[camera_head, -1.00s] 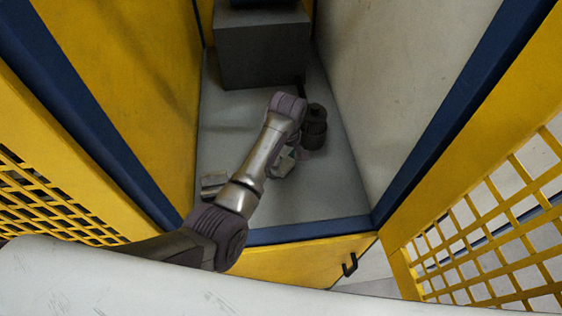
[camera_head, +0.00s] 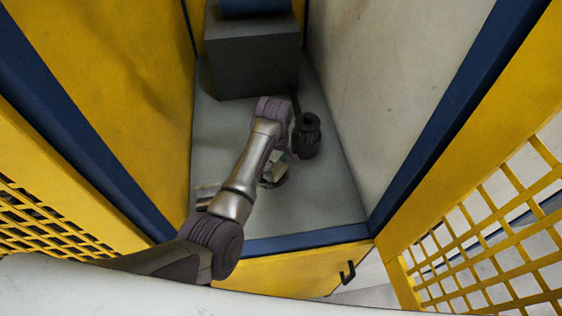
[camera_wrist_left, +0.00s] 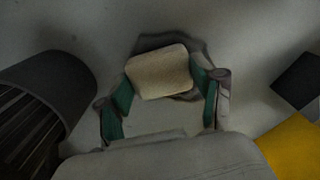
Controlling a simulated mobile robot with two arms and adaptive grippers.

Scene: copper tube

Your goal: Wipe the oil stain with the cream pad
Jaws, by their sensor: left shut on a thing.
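The cream pad (camera_wrist_left: 158,72) is a rounded block between the green-lined fingertips of my left gripper (camera_wrist_left: 163,91) in the left wrist view. My left gripper is shut on it, close over the grey floor of the bay. A dark patch (camera_wrist_left: 153,41), seemingly the oil stain, shows around the pad's far edge and right side; the pad covers its middle. I cannot tell whether the pad touches the floor. In the head view, my left arm reaches down into the bay and partly hides the gripper (camera_head: 273,172). My right gripper is in neither view.
A dark cylindrical thing (camera_head: 308,136) stands just right of my left gripper. A grey box (camera_head: 252,62) stands at the back. A small pale object (camera_head: 205,194) lies left of my arm. Yellow and pale walls (camera_head: 360,90) flank the narrow bay; the floor (camera_head: 320,200) at front right is clear.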

